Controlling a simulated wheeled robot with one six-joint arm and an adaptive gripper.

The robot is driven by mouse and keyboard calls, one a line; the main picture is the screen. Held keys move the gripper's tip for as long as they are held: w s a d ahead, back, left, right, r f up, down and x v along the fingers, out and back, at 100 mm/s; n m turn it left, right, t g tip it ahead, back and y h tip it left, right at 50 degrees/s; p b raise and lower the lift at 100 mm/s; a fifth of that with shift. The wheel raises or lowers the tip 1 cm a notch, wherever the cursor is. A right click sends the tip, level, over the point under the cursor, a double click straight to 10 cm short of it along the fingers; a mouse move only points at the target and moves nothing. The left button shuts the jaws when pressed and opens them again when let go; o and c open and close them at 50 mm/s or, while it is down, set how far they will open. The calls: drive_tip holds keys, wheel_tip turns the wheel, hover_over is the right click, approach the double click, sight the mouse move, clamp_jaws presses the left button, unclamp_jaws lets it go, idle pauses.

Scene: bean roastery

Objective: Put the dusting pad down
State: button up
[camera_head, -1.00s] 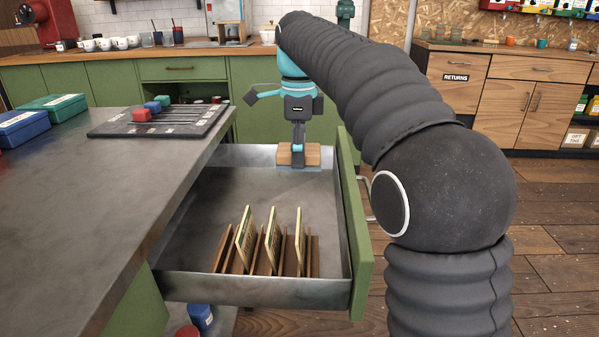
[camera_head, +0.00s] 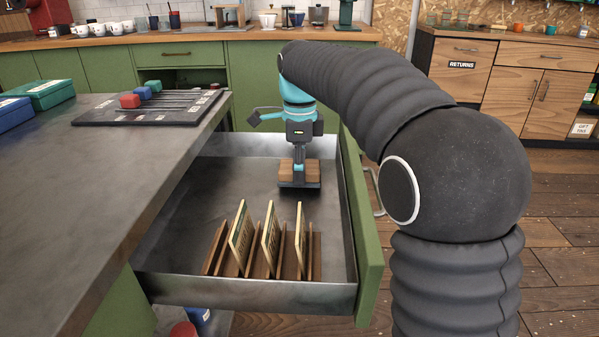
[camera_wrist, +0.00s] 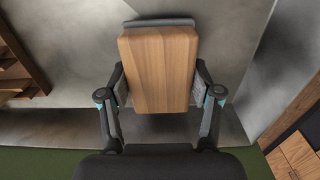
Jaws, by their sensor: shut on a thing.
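The dusting pad (camera_head: 306,171) has a wooden block back and a dark grey pad beneath. It is inside the open drawer, towards its far right corner. The pad also fills the middle of the wrist view (camera_wrist: 160,68), where its grey edge shows at the top. My gripper (camera_head: 299,170) points down with its fingers shut on both sides of the wooden block. The fingers also show left and right of the block in the wrist view (camera_wrist: 160,95). The pad is at or very near the drawer floor; I cannot tell whether it touches.
The metal drawer (camera_head: 190,212) has a green front (camera_head: 362,235). A wooden rack (camera_head: 212,250) with several upright cards stands at its near end. The drawer floor left of the pad is clear. The grey counter (camera_head: 60,180) at left carries a slotted board (camera_head: 100,118) and boxes.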

drive_tip(key=shift+f, duration=0.45)
drive_tip(key=shift+f, duration=0.15)
drive_tip(key=o, duration=1)
wheel_tip(320, 180, up, 12)
drive_tip(key=p, duration=0.2)
drive_tip(key=shift+r, duration=0.2)
